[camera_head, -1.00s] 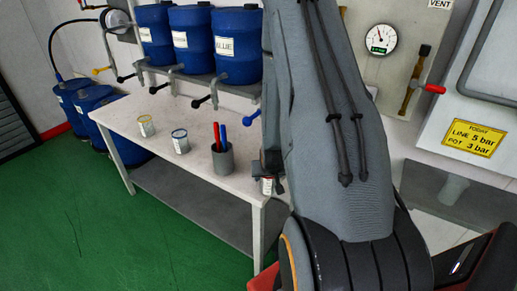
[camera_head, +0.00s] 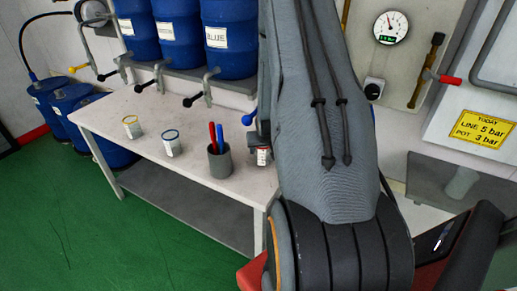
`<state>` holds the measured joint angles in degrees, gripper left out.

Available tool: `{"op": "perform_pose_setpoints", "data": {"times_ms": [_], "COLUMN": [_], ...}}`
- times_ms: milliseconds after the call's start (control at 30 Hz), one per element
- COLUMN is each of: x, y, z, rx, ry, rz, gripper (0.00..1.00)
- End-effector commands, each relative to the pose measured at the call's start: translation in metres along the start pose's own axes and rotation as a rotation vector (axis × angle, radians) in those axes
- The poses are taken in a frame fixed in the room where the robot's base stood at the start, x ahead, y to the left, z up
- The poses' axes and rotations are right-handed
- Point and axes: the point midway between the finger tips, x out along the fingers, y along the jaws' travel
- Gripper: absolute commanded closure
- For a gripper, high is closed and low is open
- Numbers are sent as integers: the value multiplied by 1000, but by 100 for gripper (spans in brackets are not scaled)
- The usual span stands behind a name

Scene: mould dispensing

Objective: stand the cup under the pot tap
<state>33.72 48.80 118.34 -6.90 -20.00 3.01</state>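A small cup (camera_head: 264,157) with a white and red label shows just left of my arm, over the right end of the white table. The dark end of my gripper (camera_head: 261,141) is at the top of this cup and moves with it, so it appears shut on it. The fingers are mostly hidden. A blue tap handle (camera_head: 249,117) shows just above and left of the cup. The pot and the rest of that tap are hidden behind my arm. I cannot tell whether the cup touches the table.
On the table (camera_head: 200,183) stand a yellow-rimmed cup (camera_head: 132,127), a blue-rimmed cup (camera_head: 171,143) and a grey holder (camera_head: 220,162) with red and blue pens. Blue drums (camera_head: 231,45) with black-handled taps sit on a shelf behind. A gauge (camera_head: 391,27) is on the wall.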

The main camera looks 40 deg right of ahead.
Motion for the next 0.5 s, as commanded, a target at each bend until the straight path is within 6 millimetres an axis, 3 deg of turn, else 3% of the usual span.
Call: {"op": "perform_pose_setpoints", "data": {"times_ms": [433, 467, 500], "x": [8, 8, 7], "y": [3, 3, 3], "z": [6, 6, 6], "rx": [5, 5, 5], "ry": [-1, -1, -1], "rz": [3, 3, 3], "gripper": [68, 44, 37]}}
